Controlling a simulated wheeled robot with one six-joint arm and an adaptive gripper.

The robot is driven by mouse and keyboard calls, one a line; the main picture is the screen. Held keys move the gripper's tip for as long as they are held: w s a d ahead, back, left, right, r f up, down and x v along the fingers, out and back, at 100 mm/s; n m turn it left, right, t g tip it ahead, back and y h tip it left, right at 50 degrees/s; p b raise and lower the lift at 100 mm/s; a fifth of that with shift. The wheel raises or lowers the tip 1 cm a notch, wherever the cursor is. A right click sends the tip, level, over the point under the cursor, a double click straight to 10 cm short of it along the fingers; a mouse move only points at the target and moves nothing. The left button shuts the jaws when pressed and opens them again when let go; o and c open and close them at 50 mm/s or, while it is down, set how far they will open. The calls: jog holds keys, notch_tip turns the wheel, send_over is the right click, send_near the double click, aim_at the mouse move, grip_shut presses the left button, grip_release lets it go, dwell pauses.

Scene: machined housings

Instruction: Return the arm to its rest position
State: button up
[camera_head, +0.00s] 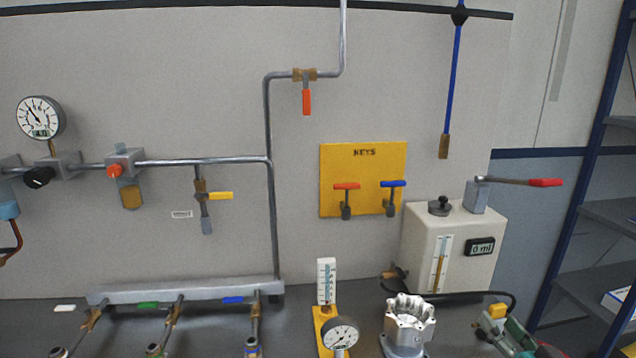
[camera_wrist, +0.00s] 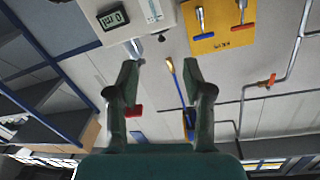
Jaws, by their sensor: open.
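My gripper (camera_wrist: 160,70) shows in the wrist view, its two dark green fingers spread wide apart. Nothing is held between them. The wrist picture is upside down, with the wall and bench equipment beyond the fingers. The white pump box (camera_wrist: 130,18) and the yellow key board (camera_wrist: 217,22) are at its top, apart from the fingertips. In the head view, a green and grey part (camera_head: 508,338) is cut off at the lower right; I cannot tell whether it is my gripper.
A machined housing (camera_head: 408,325), a dial gauge (camera_head: 340,335) and the pump box (camera_head: 452,245) stand on the bench. The pump's red-tipped lever (camera_head: 545,182) sticks out right. Pipes and a manifold (camera_head: 190,291) line the left. Blue shelving (camera_head: 585,180) stands at right.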

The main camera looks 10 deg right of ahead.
jog(key=s+a+f+g+h, duration=0.1)
jog(key=s+a+f, duration=0.5)
jog(key=s+f, duration=0.25)
jog(key=s+a+f+g, duration=0.1)
jog(key=s+a+f, duration=0.55)
jog(key=f, duration=0.35)
jog(key=s+a+n+y, duration=0.1)
jog(key=s+a+n, duration=0.1)
jog(key=s, duration=1)
jog(key=s+a+f+n+y, duration=0.1)
jog(key=s+a, duration=0.3)
jog(key=s, duration=0.7)
jog(key=shift+s+a+f+n+g, duration=0.2)
jog(key=shift+s+a+n+g, duration=0.15)
jog(key=shift+n, duration=0.25)
